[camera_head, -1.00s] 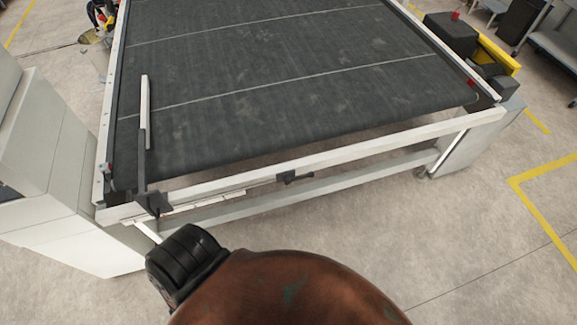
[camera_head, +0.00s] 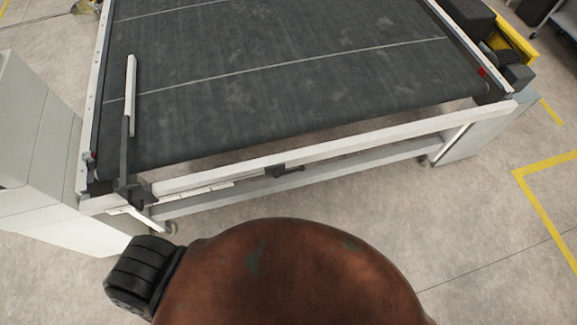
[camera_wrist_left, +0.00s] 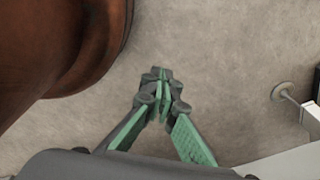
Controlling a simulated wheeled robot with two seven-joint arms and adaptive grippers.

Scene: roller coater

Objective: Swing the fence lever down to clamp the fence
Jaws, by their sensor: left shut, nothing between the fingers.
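The fence (camera_head: 131,95), a narrow pale bar on a dark arm, stands at the left of the dark belt in the head view. Its dark bracket (camera_head: 133,192) sits on the left end of the white front rail (camera_head: 330,149). A thin pale rod (camera_head: 146,221) slants below the bracket; I cannot tell surely whether it is the fence lever. My left gripper (camera_wrist_left: 162,82) is shut and empty in the left wrist view, over bare floor and apart from the machine. It does not show in the head view. My right gripper is not in view.
The dark belt (camera_head: 270,70) fills the machine's top. A pale cabinet (camera_head: 38,150) stands at the left. A levelling foot (camera_wrist_left: 284,90) shows at the wrist view's right. Floor before the machine is clear.

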